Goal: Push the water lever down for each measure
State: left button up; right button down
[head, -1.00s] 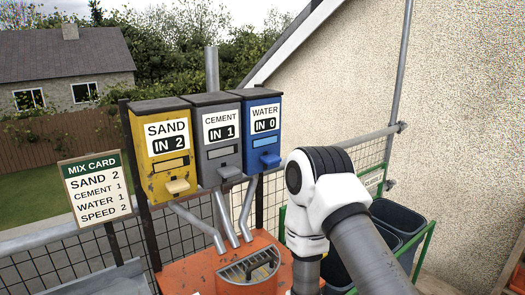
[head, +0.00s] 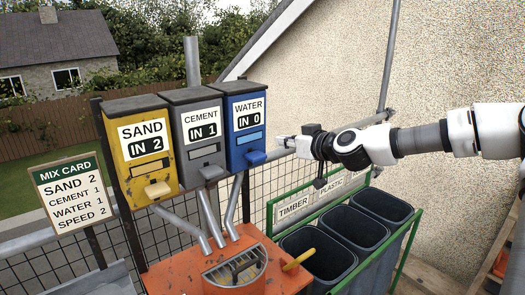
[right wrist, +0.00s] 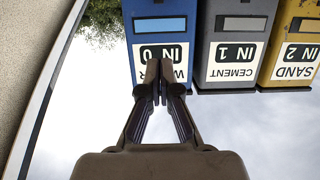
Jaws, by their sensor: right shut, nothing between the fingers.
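The blue water dispenser (head: 245,124) hangs at the right of a row of three and reads IN 0. Its blue lever (head: 256,157) juts from the lower front. My right gripper (head: 280,141) is shut and empty, just right of the lever with a small gap showing in the head view. In the right wrist view the shut fingertips (right wrist: 152,66) lie in front of the blue water dispenser (right wrist: 160,52), which appears upside down. The mix card (head: 75,190) reads sand 2, cement 1, water 1, speed 2. My left gripper is not in view.
The yellow sand dispenser (head: 139,150) reads IN 2 and the grey cement dispenser (head: 200,135) reads IN 1. Pipes lead down to an orange mixer (head: 178,273). Dark bins (head: 322,256) in a green frame stand below my right arm.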

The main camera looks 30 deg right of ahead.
aim_at(251, 152)
jog(key=w+f, duration=0.6)
jog(key=w, duration=0.3)
jog(key=shift+w+a+f+p, duration=0.3)
jog(key=shift+a+p, duration=0.05)
jog(key=shift+p, duration=0.1)
jog(key=shift+f+b, duration=0.3)
jog(key=shift+f, duration=0.05)
notch_tip(251, 152, down, 3)
jog(key=shift+f+b, duration=0.1)
jog(key=shift+b, duration=1)
jog(key=shift+a, duration=0.1)
